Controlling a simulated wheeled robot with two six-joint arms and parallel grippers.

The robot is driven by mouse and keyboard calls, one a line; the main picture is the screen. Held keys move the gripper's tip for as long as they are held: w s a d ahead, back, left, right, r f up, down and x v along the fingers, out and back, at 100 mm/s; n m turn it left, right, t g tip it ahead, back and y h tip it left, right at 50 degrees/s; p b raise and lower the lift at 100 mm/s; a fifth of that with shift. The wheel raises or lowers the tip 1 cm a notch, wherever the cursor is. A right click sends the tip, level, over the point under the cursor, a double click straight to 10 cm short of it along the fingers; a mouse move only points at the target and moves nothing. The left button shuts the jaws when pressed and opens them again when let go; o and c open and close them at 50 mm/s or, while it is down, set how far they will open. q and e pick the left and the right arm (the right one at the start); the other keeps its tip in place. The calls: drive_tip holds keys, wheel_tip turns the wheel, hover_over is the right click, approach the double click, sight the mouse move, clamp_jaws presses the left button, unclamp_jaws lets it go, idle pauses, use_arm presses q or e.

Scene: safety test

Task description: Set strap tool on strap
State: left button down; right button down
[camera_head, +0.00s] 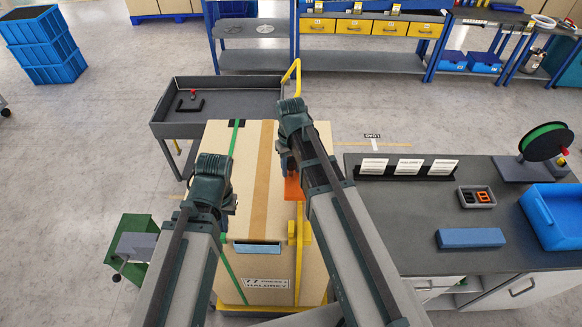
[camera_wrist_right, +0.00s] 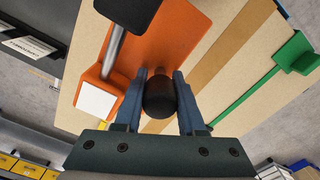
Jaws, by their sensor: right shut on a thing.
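A green strap (camera_head: 228,268) runs over the left part of a large cardboard box (camera_head: 257,215) and down its front. In the right wrist view the strap (camera_wrist_right: 245,95) lies apart from the tool. My right gripper (camera_wrist_right: 160,100) is shut on the black knob of the orange strap tool (camera_wrist_right: 175,45), which is over the box's right side. In the head view the orange tool (camera_head: 293,188) shows partly behind my right arm. My left gripper (camera_head: 224,192) is over the box's left side near the strap; its fingers are mostly hidden.
A grey cart (camera_head: 220,85) stands behind the box. A bench (camera_head: 400,215) on the right holds cards, a green strap reel (camera_head: 546,143), a blue bin (camera_head: 555,215) and a blue block (camera_head: 470,238).

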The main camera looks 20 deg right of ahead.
drive_tip(key=shift+f+b, duration=2.85)
drive_tip(key=shift+f, duration=0.25)
drive_tip(key=shift+c, duration=0.5)
unclamp_jaws()
drive_tip(key=shift+r, duration=0.1)
wheel_tip(320, 180, up, 7)
drive_tip(key=p, duration=0.7)
